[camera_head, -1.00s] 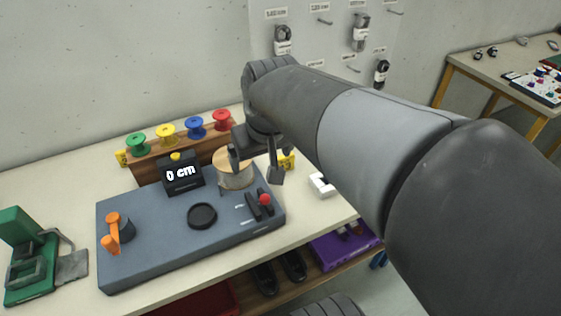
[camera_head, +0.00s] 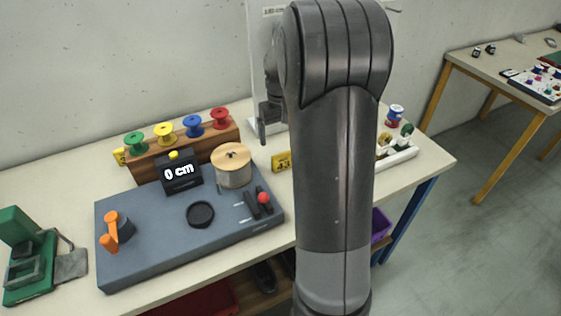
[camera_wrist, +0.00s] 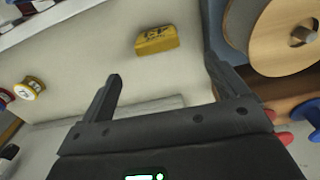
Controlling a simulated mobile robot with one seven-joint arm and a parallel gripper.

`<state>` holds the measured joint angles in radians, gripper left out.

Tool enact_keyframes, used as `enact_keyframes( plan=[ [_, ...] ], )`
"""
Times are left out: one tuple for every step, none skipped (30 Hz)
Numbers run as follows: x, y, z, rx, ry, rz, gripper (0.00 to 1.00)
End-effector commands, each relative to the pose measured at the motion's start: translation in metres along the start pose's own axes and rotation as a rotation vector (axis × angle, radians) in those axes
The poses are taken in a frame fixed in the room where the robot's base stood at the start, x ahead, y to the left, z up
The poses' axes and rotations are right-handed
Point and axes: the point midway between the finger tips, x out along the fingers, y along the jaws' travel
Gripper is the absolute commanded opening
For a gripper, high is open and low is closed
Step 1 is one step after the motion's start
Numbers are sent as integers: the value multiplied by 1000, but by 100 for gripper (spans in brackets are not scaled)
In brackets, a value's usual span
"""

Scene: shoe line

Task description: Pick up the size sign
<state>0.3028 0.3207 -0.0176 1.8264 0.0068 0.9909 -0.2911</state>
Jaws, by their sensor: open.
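A small yellow size sign (camera_head: 281,161) with dark digits stands on the table, right of the wooden spool. It also shows in the wrist view (camera_wrist: 157,40), beyond my fingertips and between their lines, tilted in the picture. My gripper (camera_wrist: 163,72) is open with nothing between its fingers. In the head view my gripper (camera_head: 268,120) hangs above and behind the sign, partly hidden by my arm. A second yellow sign (camera_head: 119,156) shows at the left end of the spool rack.
The wooden spool (camera_head: 232,170) stands close left of the sign, on the grey-blue cutting station (camera_head: 155,232). A rack (camera_head: 190,146) holds green, yellow, blue and red spools. A white tray (camera_head: 400,158) with small items lies right of my arm.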

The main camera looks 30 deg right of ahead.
Motion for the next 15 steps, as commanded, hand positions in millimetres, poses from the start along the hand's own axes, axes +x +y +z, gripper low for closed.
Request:
enact_keyframes(
  plan=[
    [4, 2, -1, 1, -4, -1, 91],
    [8, 2, -1, 1, -5, -2, 91],
    [13, 2, -1, 1, -7, -2, 91],
    [18, 2, -1, 0, -7, -2, 91],
    [23, 2, -1, 0, -9, -2, 91],
    [30, 2, -1, 0, -8, -2, 91],
    [34, 2, 0, 1, -7, -2, 91],
    [39, 2, -1, 1, -8, -2, 91],
    [45, 2, -1, 1, -7, -2, 91],
    [49, 2, -1, 1, -7, -2, 91],
    [52, 2, 0, 1, -7, -2, 91],
    [55, 2, -1, 1, -5, -1, 91],
    [56, 2, -1, 1, -5, -1, 91],
    [58, 2, -1, 1, -5, -1, 91],
    [61, 2, 0, 1, -5, -1, 91]
  ],
)
